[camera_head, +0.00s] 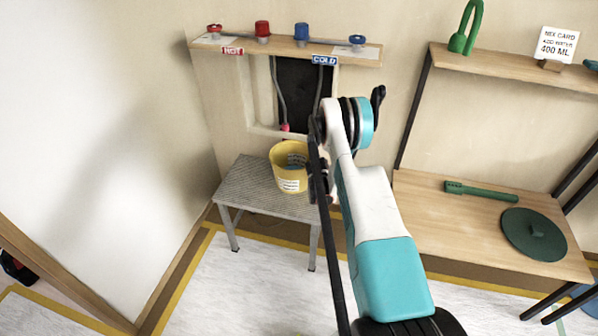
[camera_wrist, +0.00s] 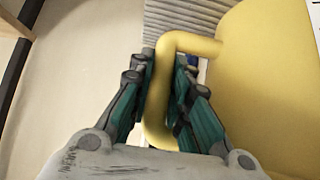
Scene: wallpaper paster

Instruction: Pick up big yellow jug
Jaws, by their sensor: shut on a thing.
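The big yellow jug (camera_head: 291,180) stands upright on a small grey ribbed table (camera_head: 240,187) beneath the taps. It has a white label on its front, and something blue-grey shows inside it. In the wrist view the jug's yellow body (camera_wrist: 265,85) fills the right side, and its handle (camera_wrist: 185,43) runs down between my fingers. My gripper (camera_wrist: 168,85) is shut on the handle, with one teal finger on each side of it. In the head view my gripper (camera_head: 318,178) is at the jug's right side, partly hidden by my arm.
A shelf (camera_head: 375,62) with red and blue taps, marked HOT and COLD, is above the table, with hoses hanging down. At right, a wooden shelf (camera_head: 450,225) holds a green lid (camera_head: 534,234) and a green tool (camera_head: 480,192). A wall closes the left side.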

